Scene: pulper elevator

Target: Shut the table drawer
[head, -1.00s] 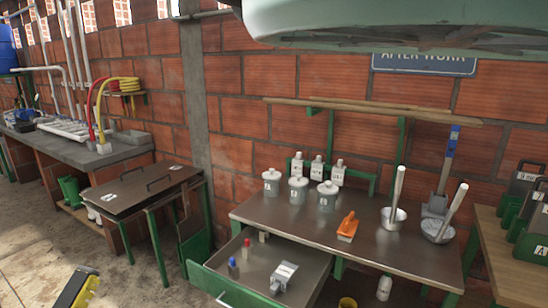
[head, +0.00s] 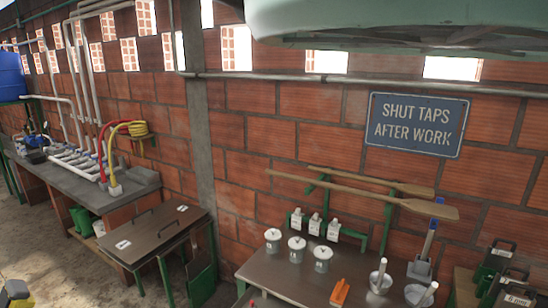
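The table (head: 300,283) with the drawer stands at the bottom centre, its lower part cut off by the frame. Only a sliver of the drawer (head: 250,299) shows at the bottom edge, left of the tabletop, with a red item at its edge. It sticks out from under the tabletop. The drawer's front and handle are out of frame. A yellow and dark part (head: 16,291) at the bottom left corner looks like part of my arm or gripper. It is well left of the drawer and apart from it. Its fingers cannot be made out.
Lidded pots (head: 297,248), an orange tool (head: 340,292) and metal scoops (head: 380,277) stand on the tabletop. A smaller table (head: 152,238) stands left of it, near a long bench (head: 75,190). Dark green cases (head: 495,268) are at right. A blue sign (head: 417,124) hangs on the wall.

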